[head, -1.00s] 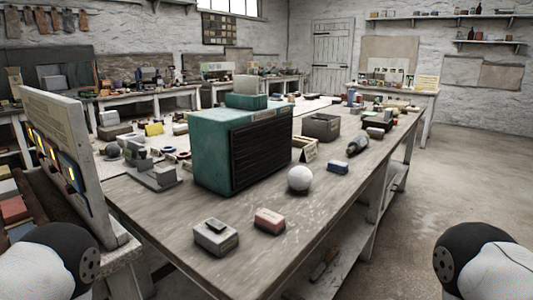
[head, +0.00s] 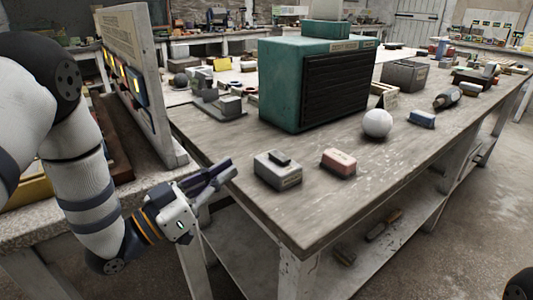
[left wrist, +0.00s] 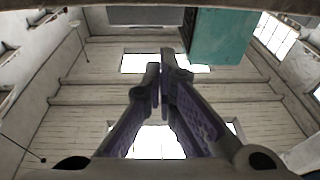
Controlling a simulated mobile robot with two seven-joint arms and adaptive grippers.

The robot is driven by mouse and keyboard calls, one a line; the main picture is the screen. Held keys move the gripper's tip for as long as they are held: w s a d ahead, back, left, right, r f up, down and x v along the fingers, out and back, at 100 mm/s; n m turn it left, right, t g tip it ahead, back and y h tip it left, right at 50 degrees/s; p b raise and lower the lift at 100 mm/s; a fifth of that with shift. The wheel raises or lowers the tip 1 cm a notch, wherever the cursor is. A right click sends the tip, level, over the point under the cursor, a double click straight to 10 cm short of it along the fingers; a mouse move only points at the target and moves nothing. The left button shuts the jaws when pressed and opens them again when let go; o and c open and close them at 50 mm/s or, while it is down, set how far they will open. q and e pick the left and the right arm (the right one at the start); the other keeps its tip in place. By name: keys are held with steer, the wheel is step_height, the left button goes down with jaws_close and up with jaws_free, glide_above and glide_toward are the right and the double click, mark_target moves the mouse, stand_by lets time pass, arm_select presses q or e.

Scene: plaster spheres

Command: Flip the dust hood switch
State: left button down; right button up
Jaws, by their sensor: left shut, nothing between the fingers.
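An upright panel (head: 132,52) with a row of lit yellow and blue-edged switch places stands at the left. Its labels are too small to read, so I cannot tell which one is for the dust hood. A teal box with a dark slatted front (head: 318,82) stands on the table. My left gripper (head: 222,172) is shut and empty, at the table's near left corner, right of and lower than the panel. Its closed fingers also show in the left wrist view (left wrist: 162,68), with a teal surface (left wrist: 222,36) beyond them. My right gripper is not in view.
On the wooden table (head: 300,215) are a grey block with a dark top (head: 278,170), a pink block (head: 339,162), a white sphere (head: 377,123) and a blue block (head: 422,119). A lower shelf (head: 330,265) holds small items.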

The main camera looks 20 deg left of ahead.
arm_select(q)
steer(key=shift+r+m+h, duration=0.5)
steer(key=shift+r+h, duration=0.3)
steer(key=shift+r, duration=0.75)
step_height(320, 180, up, 3)
glide_above(265, 162)
steer(key=shift+w+d+r, duration=0.1)
steer(key=shift+r, duration=0.1)
step_height(265, 162, down, 3)
steer(key=shift+f, duration=0.6)
